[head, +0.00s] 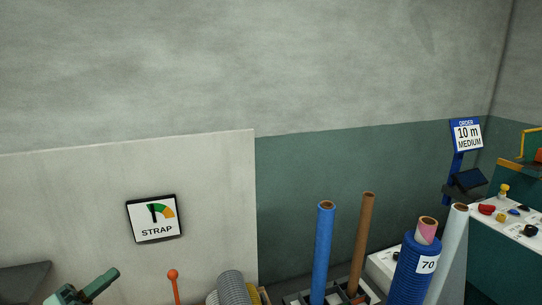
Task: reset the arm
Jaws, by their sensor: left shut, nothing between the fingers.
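My left gripper (104,279) shows at the lower left edge of the head view, green and dark, tilted up to the right. Its fingers are shut with nothing between them, and most of the arm is below the frame. It is apart from the wall and touches nothing I can see. My right gripper is not in view.
A STRAP gauge sign (154,219) hangs on the wall. An orange-topped stick (173,275) stands right of the gripper. Blue (323,250) and brown (362,240) tubes, a blue roll marked 70 (412,275) and an order sign (466,135) stand to the right.

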